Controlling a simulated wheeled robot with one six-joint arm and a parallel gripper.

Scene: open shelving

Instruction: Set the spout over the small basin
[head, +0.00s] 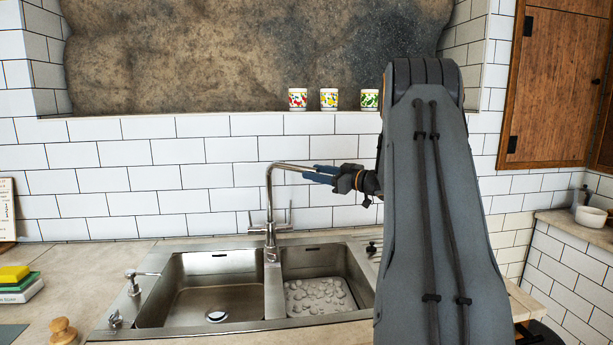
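The steel faucet (270,205) rises behind the divider of the double sink. Its spout (291,166) points right from the top of the post, and its tip reaches my gripper. The small basin (361,293) is the right one, with pale stone-like lumps on its floor; the spout's visible length lies above its back left side. My gripper (313,173) comes in from the right with its blue fingers at the spout's end, seemingly one above and one below it. The fingers hide the tip, and whether they press on it is unclear.
The large basin (180,295) is on the left, empty, with a soap dispenser (134,284) beside it. Sponges (15,283) and a wooden brush (62,331) lie at the far left. Cups (328,99) stand on the ledge above.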

